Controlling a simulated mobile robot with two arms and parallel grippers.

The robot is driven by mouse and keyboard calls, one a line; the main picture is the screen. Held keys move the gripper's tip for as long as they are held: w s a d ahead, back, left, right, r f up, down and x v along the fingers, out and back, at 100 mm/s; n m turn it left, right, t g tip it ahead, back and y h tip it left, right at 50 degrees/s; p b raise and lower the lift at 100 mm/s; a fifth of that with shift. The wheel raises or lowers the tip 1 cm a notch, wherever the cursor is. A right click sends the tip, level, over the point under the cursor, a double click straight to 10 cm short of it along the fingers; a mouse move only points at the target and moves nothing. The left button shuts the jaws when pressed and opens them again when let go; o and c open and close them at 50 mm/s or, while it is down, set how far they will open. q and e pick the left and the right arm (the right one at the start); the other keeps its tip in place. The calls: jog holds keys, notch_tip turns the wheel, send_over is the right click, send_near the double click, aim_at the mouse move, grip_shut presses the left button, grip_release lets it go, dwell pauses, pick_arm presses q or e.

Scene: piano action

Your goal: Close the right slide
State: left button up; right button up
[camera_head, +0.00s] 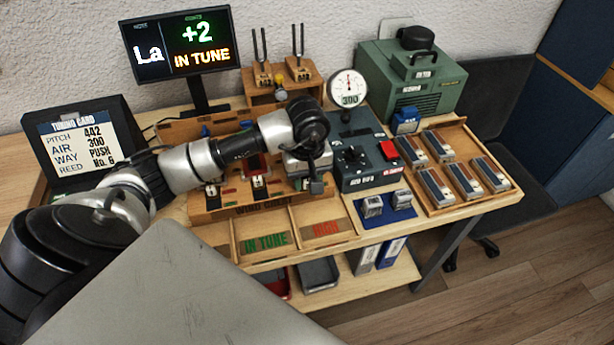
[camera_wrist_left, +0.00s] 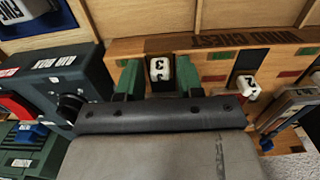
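The wooden wind chest (camera_head: 228,211) is on the table, with numbered slide knobs along its front. The right slide's white knob, marked 3 (camera_wrist_left: 159,69), shows in the left wrist view. My left gripper (camera_head: 314,184) is over the right end of the chest and hides that knob in the head view. In the wrist view its green fingertips (camera_wrist_left: 160,80) stand apart, one on each side of the knob, with narrow gaps; I see no clear grip. The middle knob, marked 2 (camera_wrist_left: 248,86), is beside it. My right gripper is not in view.
A dark control box (camera_head: 366,180) with a red button and a gauge (camera_head: 347,88) stands right of the chest. Trays marked IN TUNE (camera_head: 240,248) and a reed tray (camera_head: 508,190) lie nearby. The monitor (camera_head: 180,43) reads La, +2, IN TUNE.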

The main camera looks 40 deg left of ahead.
pick_arm(q)
grip_shut()
jog(key=w+a+b, duration=0.2)
jog(key=shift+a+f+b, duration=0.2)
jog(key=shift+a+b, duration=0.1)
jog(key=shift+b, duration=0.05)
jog(key=shift+w+a+r, duration=0.1)
jog(key=shift+w+a, duration=0.15)
jog(key=shift+r, duration=0.2)
jog(key=shift+o, duration=1.3)
grip_release()
jog(key=shift+f, duration=0.1)
notch_tip(320, 180, up, 11)
jog(key=b, duration=0.1)
